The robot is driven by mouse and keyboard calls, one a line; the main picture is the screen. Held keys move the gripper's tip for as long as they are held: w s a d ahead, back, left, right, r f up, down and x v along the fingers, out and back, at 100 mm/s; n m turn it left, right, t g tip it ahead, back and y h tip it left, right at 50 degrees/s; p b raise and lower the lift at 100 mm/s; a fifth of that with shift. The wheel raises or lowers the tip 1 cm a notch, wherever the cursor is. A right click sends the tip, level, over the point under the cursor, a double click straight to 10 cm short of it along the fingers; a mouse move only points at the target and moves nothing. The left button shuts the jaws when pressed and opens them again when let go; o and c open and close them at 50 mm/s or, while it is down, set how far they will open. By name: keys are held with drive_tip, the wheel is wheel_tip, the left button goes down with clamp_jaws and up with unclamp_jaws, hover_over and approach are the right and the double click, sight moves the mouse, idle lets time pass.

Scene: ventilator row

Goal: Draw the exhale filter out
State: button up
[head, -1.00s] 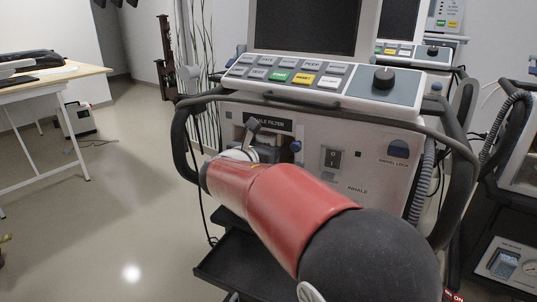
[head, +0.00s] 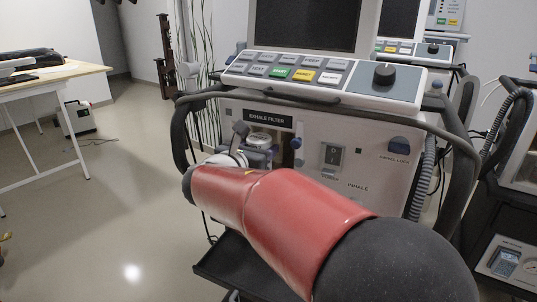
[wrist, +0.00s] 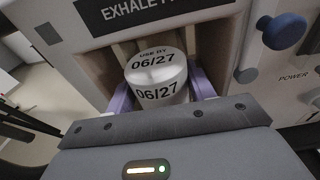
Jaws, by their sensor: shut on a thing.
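The exhale filter (wrist: 160,78) is a pale cylinder marked "USE BY 06/27" in the wrist view. It is in line with an open bay (wrist: 122,47) under the "EXHALE FILTER" label. My gripper (wrist: 162,88) is shut on it, with a purple finger on each side. In the head view the filter (head: 259,140) shows as a small pale shape under the label, partly hidden behind my gripper (head: 240,153). How much of it is still inside the bay cannot be told.
A blue knob (wrist: 284,31) is right of the bay. The ventilator's front has a power switch (head: 332,155), a swivel lock knob (head: 398,145) and a dark curved handle (head: 181,135) at its left. A black shelf (head: 232,262) lies below.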

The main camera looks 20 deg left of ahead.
drive_tip(key=f+v, duration=0.1)
drive_tip(key=v, duration=0.7)
drive_tip(key=shift+s, duration=0.3)
idle(0.3)
